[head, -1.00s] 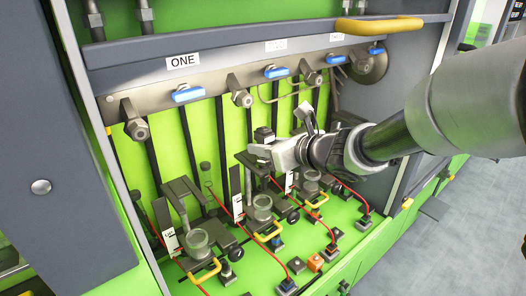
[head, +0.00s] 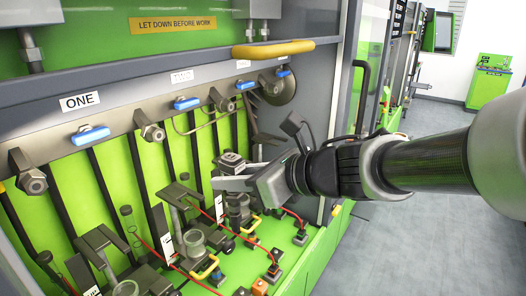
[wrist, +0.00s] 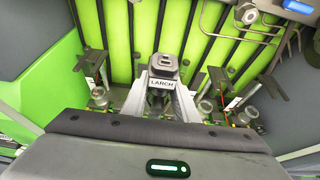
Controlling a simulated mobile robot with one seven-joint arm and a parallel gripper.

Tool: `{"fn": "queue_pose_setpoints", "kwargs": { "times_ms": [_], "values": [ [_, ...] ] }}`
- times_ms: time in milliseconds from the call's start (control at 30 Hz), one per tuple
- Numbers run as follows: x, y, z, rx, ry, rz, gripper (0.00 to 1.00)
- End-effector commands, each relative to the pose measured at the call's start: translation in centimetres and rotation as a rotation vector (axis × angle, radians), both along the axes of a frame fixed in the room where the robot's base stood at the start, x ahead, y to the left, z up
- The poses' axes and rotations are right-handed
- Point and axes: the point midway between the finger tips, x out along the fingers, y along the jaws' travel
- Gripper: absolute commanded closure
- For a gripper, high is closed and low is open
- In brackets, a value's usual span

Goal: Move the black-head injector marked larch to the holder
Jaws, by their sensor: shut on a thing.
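The injector marked LARCH (wrist: 162,84) is between my gripper's fingers in the wrist view, its dark head (wrist: 165,65) on top and its label facing the camera. In the head view its black head (head: 231,158) shows above my gripper (head: 232,183), which is shut on it. Grey cup-like holders (head: 196,243) stand on the green bench below and left of my gripper. I cannot tell which one the task means.
Blue-handled valves and nozzles (head: 152,132) line the rail above. Yellow handles (head: 206,267), red cables and black posts crowd the bench. A thick yellow bar (head: 273,49) sticks out at the top. Open grey floor (head: 400,250) lies right.

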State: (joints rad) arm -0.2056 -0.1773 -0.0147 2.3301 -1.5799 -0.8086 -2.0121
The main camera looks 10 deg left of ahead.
Motion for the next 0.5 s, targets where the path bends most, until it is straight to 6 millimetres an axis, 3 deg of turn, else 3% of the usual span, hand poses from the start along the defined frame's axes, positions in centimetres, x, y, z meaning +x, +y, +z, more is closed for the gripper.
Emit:
{"fn": "queue_pose_setpoints", "kwargs": {
  "times_ms": [200, 500],
  "values": [
    [-1.5, -3.1, 0.2, 0.003, -0.004, -0.002, 1.00],
    [-2.1, -4.1, 0.4, 0.002, -0.002, -0.001, 1.00]
  ]
}}
